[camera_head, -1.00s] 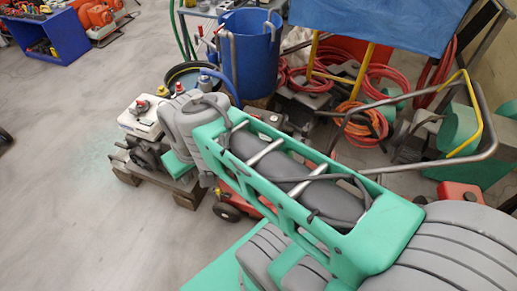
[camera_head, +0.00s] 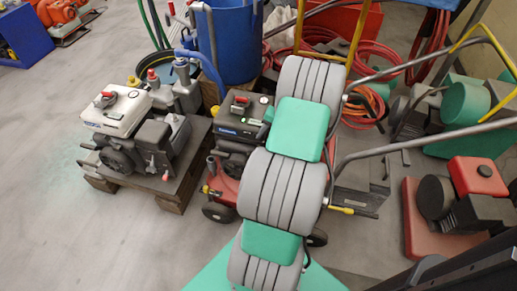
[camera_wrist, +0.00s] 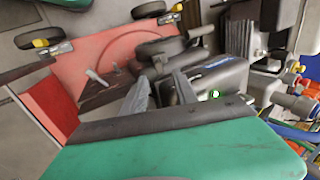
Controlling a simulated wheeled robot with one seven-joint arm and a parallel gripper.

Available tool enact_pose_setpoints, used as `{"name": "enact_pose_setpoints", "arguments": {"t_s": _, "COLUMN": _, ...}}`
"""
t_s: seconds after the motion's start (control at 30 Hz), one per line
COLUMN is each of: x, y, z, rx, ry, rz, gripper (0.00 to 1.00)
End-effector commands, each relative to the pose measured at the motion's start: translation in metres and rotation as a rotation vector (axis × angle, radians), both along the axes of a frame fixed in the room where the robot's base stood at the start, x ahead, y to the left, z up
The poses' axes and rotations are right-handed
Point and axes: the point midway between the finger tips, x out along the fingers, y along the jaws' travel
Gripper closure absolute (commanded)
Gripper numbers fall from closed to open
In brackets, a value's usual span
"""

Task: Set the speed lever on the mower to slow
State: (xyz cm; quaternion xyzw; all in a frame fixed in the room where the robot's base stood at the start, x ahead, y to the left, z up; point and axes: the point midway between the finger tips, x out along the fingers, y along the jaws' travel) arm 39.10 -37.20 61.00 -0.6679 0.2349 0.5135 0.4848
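The mower's red deck (camera_head: 225,185) and black engine (camera_head: 238,120) stand in the middle of the head view, partly hidden behind my arm. In the wrist view the red deck (camera_wrist: 120,40) fills the upper left, with a dark wheel on its top edge. A small light grey lever (camera_wrist: 97,78) stands up from a dark plate on it; it may be the speed lever, and its setting cannot be read. My gripper (camera_wrist: 161,76) shows two grey fingers apart, with nothing seen between them, to the right of that lever. In the head view my gripper is hidden.
A white-topped engine (camera_head: 118,108) sits on a wooden pallet to the left. A blue barrel (camera_head: 228,45) stands behind. Mower handle bars (camera_head: 420,140) cross the right side, near red hoses (camera_head: 375,60) and a red machine (camera_head: 475,178). The floor at left is clear.

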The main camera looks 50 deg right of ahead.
Motion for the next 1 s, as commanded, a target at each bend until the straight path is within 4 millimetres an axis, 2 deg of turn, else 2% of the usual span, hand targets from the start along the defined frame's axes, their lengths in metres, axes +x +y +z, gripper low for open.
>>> {"name": "enact_pose_setpoints", "arguments": {"t_s": 0.2, "x": 0.018, "y": 0.005, "z": -0.046, "rx": 0.009, "ry": 0.008, "rz": 0.002, "gripper": 0.65}}
{"name": "enact_pose_setpoints", "arguments": {"t_s": 0.33, "x": 0.025, "y": 0.005, "z": -0.063, "rx": 0.014, "ry": 0.012, "rz": 0.002, "gripper": 0.65}}
{"name": "enact_pose_setpoints", "arguments": {"t_s": 0.43, "x": 0.027, "y": 0.005, "z": -0.066, "rx": 0.013, "ry": 0.011, "rz": 0.002, "gripper": 0.65}}
{"name": "enact_pose_setpoints", "arguments": {"t_s": 0.63, "x": 0.024, "y": 0.01, "z": -0.059, "rx": 0.004, "ry": 0.004, "rz": 0.002, "gripper": 0.66}}
{"name": "enact_pose_setpoints", "arguments": {"t_s": 1.0, "x": 0.022, "y": 0.012, "z": -0.057, "rx": 0.0, "ry": 0.002, "rz": 0.002, "gripper": 0.97}}
